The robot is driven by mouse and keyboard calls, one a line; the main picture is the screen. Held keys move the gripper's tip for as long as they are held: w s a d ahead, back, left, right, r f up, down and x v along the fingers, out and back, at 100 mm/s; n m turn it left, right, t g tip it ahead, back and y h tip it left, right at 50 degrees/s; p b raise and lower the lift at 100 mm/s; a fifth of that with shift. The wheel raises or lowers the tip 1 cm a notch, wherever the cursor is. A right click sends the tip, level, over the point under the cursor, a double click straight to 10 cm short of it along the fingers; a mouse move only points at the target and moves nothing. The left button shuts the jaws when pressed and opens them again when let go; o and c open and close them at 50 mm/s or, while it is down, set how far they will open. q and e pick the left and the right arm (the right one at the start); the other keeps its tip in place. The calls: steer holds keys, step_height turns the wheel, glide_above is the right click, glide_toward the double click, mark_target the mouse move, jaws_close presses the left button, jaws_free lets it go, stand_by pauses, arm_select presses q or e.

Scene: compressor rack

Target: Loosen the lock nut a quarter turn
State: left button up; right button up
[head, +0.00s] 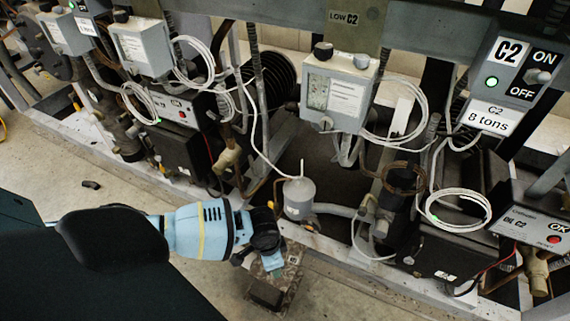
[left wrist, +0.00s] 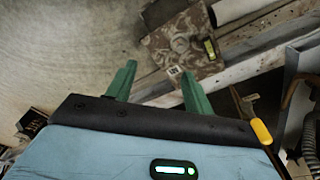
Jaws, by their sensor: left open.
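I cannot make out a lock nut for certain in either view. A grey C2 pressure control box (head: 343,95) with a dial window hangs under the LOW C2 label. A black knob (head: 323,50) and a paler one stand on its top. My left gripper (head: 268,248) is low in front of the rack, below and left of that box. In the left wrist view its two green fingers (left wrist: 156,78) are apart with nothing between them. In the head view the fingertips are hard to see. My right gripper is in neither view.
A brown patterned block (head: 270,294) lies below my left gripper; it also shows in the left wrist view (left wrist: 165,47). A white canister (head: 299,198) stands close to the gripper's right. Looped white tubes (head: 458,208) hang along the rack.

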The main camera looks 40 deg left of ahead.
arm_select(q)
steer(key=shift+g+y, duration=0.3)
steer(key=shift+y, duration=0.1)
steer(key=w+a+f+b, duration=0.1)
steer(key=f+b, duration=0.1)
steer(key=f, duration=0.1)
steer(key=w+a+f+b, duration=0.1)
steer(key=f, duration=0.1)
steer(key=shift+w+a, duration=0.35)
steer(key=shift+w+a+f+b, duration=0.1)
steer(key=shift+b, duration=0.3)
steer(key=shift+f, duration=0.45)
step_height(320, 180, down, 6)
steer(key=b, duration=0.3)
steer(key=shift+r+b, duration=0.1)
steer(key=shift+b, duration=0.25)
steer(key=shift+f, duration=0.55)
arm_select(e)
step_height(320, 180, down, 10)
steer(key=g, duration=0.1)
arm_select(q)
steer(key=shift+c, duration=0.2)
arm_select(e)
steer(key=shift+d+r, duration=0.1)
arm_select(q)
steer(key=shift+r, duration=0.1)
steer(key=c, duration=0.9)
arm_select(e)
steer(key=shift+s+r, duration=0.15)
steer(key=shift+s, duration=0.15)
